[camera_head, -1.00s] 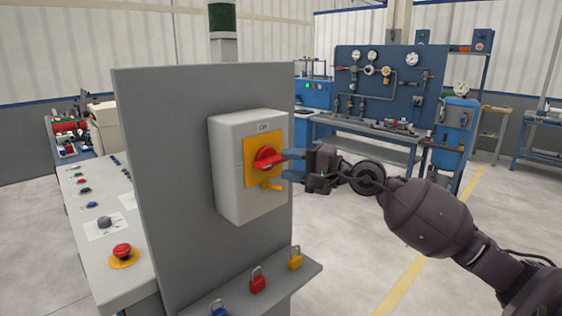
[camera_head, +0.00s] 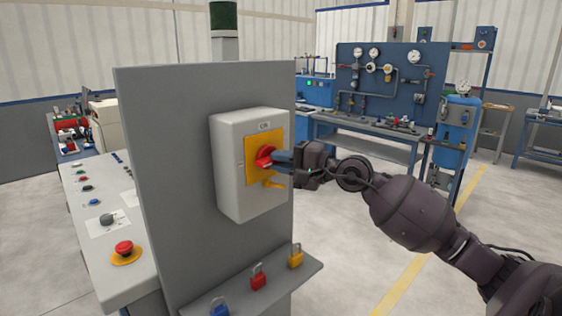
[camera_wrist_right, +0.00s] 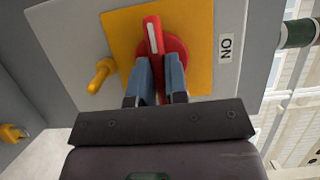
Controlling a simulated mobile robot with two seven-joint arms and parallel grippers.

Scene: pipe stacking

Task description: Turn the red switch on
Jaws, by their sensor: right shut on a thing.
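The red switch (camera_head: 264,154) is a round knob with a raised handle on a yellow plate, on the front of a pale grey box. In the right wrist view the red switch (camera_wrist_right: 152,38) shows a white line along its handle. The handle lies crosswise to the direction of the ON label (camera_wrist_right: 226,48), which is beside the yellow plate. My right gripper (camera_head: 276,160) reaches in from the right. In the right wrist view its two blue fingers (camera_wrist_right: 160,75) are shut on the handle, one on each side. My left gripper is not in view.
A yellow lever-like part (camera_head: 273,184) sits just below the knob, close to my right fingers. The box (camera_head: 232,180) is on an upright grey panel (camera_head: 160,130). A ledge below holds several padlocks (camera_head: 258,278). The floor to the right is clear up to a blue workbench.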

